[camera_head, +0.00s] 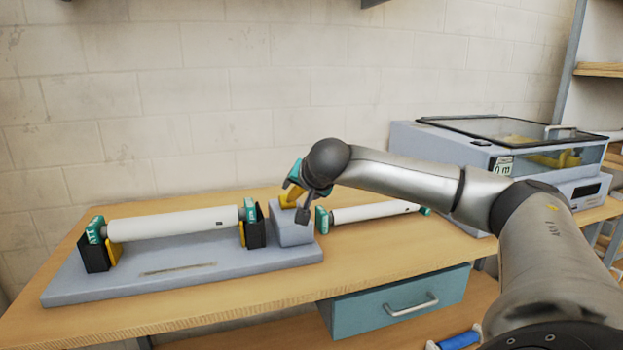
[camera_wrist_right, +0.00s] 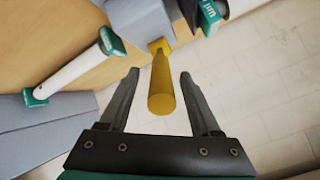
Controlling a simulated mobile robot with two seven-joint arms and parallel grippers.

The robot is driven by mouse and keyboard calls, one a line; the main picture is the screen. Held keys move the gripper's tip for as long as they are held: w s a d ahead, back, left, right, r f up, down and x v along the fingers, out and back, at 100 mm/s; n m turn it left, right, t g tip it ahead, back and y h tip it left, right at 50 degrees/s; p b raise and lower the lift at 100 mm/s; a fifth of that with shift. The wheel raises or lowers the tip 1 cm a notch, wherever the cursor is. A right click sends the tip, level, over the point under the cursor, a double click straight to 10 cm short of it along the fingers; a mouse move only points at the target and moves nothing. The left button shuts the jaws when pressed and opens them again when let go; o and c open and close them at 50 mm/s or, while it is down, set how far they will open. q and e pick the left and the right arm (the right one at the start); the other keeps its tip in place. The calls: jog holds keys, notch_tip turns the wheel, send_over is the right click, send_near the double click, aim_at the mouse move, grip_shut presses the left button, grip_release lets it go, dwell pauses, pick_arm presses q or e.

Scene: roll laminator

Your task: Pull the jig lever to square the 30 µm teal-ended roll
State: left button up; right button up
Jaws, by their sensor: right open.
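A white roll with teal ends (camera_head: 180,223) lies in the black and yellow holders of the grey jig (camera_head: 190,270); the end labels are too small to read. The yellow jig lever (camera_head: 288,199) stands on the grey block at the jig's right end. In the right wrist view the lever (camera_wrist_right: 161,85) shows as a yellow rod between my fingers, with a gap on both sides. My right gripper (camera_wrist_right: 159,76) is open around the lever, not clamped on it. In the head view my right gripper (camera_head: 297,190) is partly hidden by its wrist. My left gripper is not in view.
A second white roll with teal ends (camera_head: 375,212) lies on the wooden table (camera_head: 400,250), right of the jig. The grey laminator (camera_head: 450,150) stands at the back right. A teal drawer (camera_head: 395,305) hangs under the tabletop. A brick wall is close behind.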

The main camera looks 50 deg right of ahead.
jog(key=v, duration=1.2)
jog(key=shift+r, duration=0.15)
jog(key=shift+s+a, duration=0.1)
jog(key=shift+a, duration=0.05)
